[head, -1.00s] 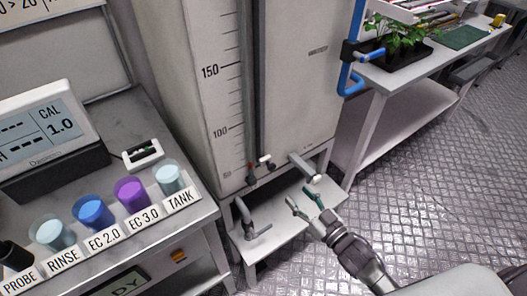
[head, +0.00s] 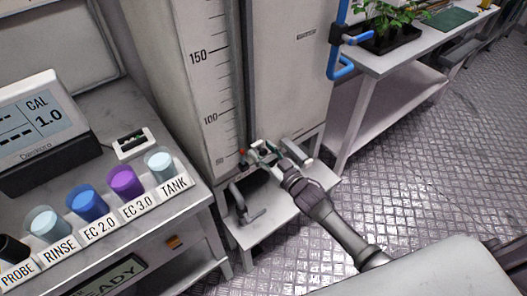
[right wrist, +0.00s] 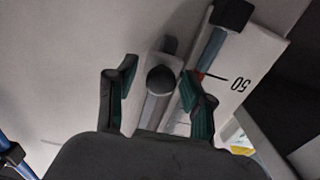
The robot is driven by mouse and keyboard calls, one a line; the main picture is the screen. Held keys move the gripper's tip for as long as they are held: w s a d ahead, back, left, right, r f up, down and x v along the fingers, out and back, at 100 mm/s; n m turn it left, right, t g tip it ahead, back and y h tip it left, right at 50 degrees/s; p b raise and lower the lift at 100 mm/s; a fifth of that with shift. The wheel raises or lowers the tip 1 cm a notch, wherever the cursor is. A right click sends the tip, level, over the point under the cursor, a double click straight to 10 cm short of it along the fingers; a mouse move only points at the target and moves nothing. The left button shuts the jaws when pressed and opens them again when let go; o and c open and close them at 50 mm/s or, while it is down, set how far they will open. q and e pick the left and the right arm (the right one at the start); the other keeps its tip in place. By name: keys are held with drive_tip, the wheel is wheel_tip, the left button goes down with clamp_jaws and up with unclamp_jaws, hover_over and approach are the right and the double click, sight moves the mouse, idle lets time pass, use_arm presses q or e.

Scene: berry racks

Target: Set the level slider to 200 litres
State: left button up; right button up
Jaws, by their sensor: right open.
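The white tank (head: 290,75) carries a vertical scale (head: 208,100) with 150, 100 and a lower mark that reads 50 upside down in the right wrist view (right wrist: 241,84). The level slider's red pointer (head: 242,153) is near that lowest mark; the red pointer also shows in the right wrist view (right wrist: 206,76). A round dark-ended knob (right wrist: 162,79) sits between the fingers of my right gripper (right wrist: 158,92). The fingers are open, one on each side, with visible gaps. In the head view my right gripper (head: 259,151) partly hides the slider. My left gripper is out of view.
A low white stand (head: 262,222) and a grey tap (head: 246,203) are below the tank. A bench with labelled cups (head: 125,181) is at left. A blue pipe (head: 339,50) runs on the tank's right side.

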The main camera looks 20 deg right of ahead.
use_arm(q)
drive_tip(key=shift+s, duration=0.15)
use_arm(e)
drive_tip(key=shift+c, duration=1)
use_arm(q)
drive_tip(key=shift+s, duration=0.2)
use_arm(e)
clamp_jaws()
drive_tip(key=shift+r, duration=0.15)
